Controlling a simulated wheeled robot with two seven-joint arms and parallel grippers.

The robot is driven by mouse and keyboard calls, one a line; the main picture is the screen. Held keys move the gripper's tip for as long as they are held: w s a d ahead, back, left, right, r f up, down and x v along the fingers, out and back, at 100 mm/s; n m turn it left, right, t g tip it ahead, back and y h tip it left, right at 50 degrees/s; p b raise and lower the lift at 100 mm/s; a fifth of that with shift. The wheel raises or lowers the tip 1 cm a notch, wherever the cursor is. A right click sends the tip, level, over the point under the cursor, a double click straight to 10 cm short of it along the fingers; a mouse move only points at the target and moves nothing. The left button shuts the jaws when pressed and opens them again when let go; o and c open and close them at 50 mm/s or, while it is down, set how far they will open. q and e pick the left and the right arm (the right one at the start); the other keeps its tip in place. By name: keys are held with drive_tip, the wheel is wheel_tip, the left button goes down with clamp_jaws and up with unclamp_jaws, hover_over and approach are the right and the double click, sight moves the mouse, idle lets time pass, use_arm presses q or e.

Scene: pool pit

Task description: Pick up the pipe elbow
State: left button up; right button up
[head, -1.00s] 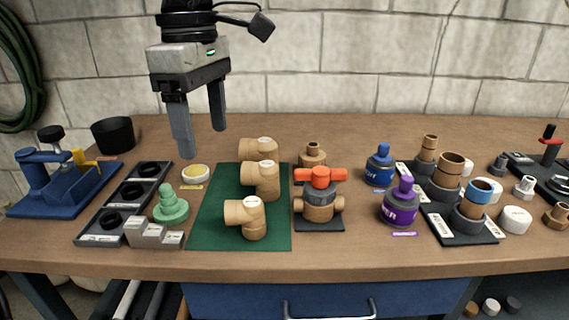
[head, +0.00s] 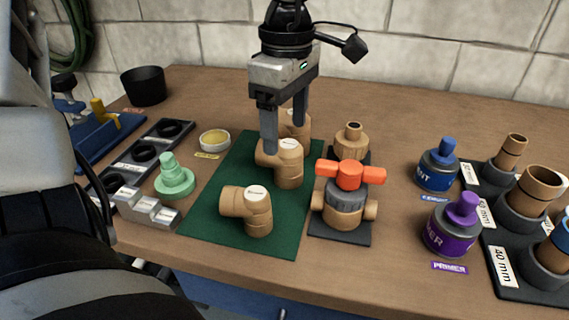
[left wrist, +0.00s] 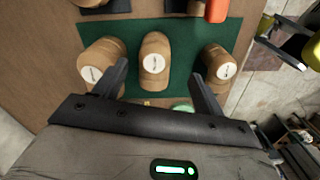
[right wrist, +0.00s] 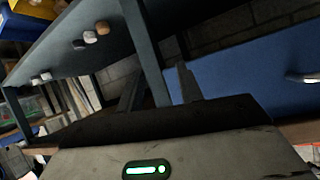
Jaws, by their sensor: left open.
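Three tan pipe elbows with white round labels stand on a green mat (head: 205,222): a near one (head: 250,210), a middle one (head: 289,160) and a far one (head: 297,120). My left gripper (head: 284,137) is open, pointing down over the middle and far elbows; one finger hides part of the middle one. In the left wrist view the middle elbow (left wrist: 154,60) lies between the spread fingers (left wrist: 158,72), with the other elbows outside them. Contact cannot be told. My right gripper (right wrist: 158,85) is open and empty, low by the bench's blue drawer (right wrist: 235,80).
An orange-handled valve (head: 345,208) stands close right of the mat. A yellow-topped tin (head: 214,140), green fitting (head: 173,180) and grey stepped block (head: 145,208) are left of it. Blue (head: 437,168) and purple (head: 453,228) cans stand farther right.

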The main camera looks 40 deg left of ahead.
sight(288, 144)
use_arm(q)
drive_tip(key=shift+w+f, duration=0.2)
drive_tip(key=shift+f, duration=1.25)
drive_tip(key=shift+w+f, duration=0.15)
drive_tip(key=shift+f, duration=1.3)
drive_tip(key=c, duration=1.1)
